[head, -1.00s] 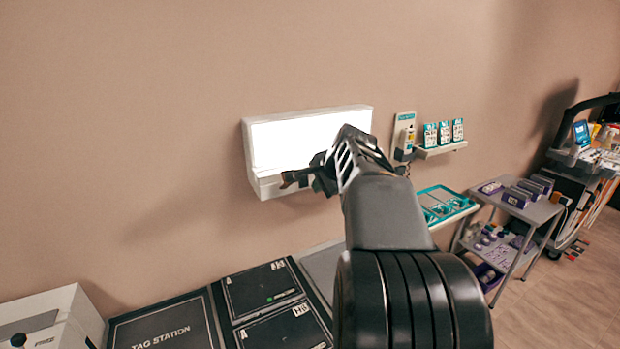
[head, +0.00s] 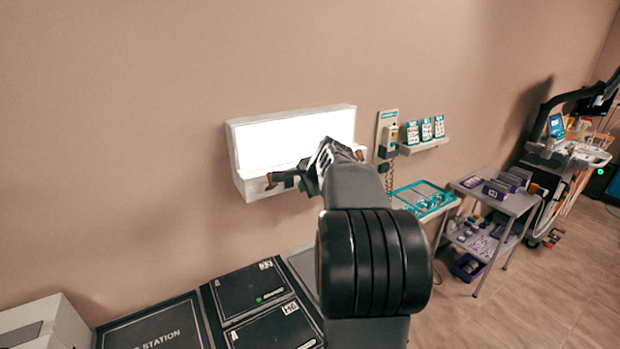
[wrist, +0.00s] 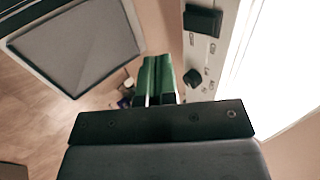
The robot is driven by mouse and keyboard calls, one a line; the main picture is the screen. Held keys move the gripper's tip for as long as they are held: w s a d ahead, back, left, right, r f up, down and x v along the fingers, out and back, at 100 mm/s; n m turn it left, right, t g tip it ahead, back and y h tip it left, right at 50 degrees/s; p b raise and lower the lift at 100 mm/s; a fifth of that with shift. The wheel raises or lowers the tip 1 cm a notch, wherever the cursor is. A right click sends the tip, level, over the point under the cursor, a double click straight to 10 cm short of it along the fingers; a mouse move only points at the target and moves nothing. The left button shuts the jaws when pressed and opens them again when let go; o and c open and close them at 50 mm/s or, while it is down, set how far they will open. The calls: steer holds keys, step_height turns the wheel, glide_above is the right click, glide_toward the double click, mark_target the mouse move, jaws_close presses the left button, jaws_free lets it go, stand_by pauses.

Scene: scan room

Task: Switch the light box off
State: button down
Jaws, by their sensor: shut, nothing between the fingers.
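The light box (head: 290,138) hangs on the wall as a white case with a brightly lit panel. In the wrist view its panel (wrist: 285,60) glows at the right. Beside the panel, its pale control strip carries a black rocker switch (wrist: 203,20) and a black round knob (wrist: 193,78). My gripper (head: 271,181) is in front of the box's lower edge in the head view, and my arm hides the box's lower right part. In the wrist view my gripper (wrist: 158,62) has its green fingers shut and empty, left of the knob. I cannot tell whether they touch the box.
Black station panels (head: 160,330) lie below the box. To the right are a dispenser (head: 388,133), a small shelf with cards (head: 425,145), a teal tray (head: 425,198) and a grey cart (head: 515,205). A machine (head: 560,150) stands farther right, beside open floor.

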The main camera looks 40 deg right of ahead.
mark_target(290, 181)
steer(key=w+f+p, duration=0.2)
steer(key=w+f, duration=0.1)
steer(key=w, duration=0.3)
steer(key=shift+d, duration=0.4)
steer(key=shift+f, duration=0.1)
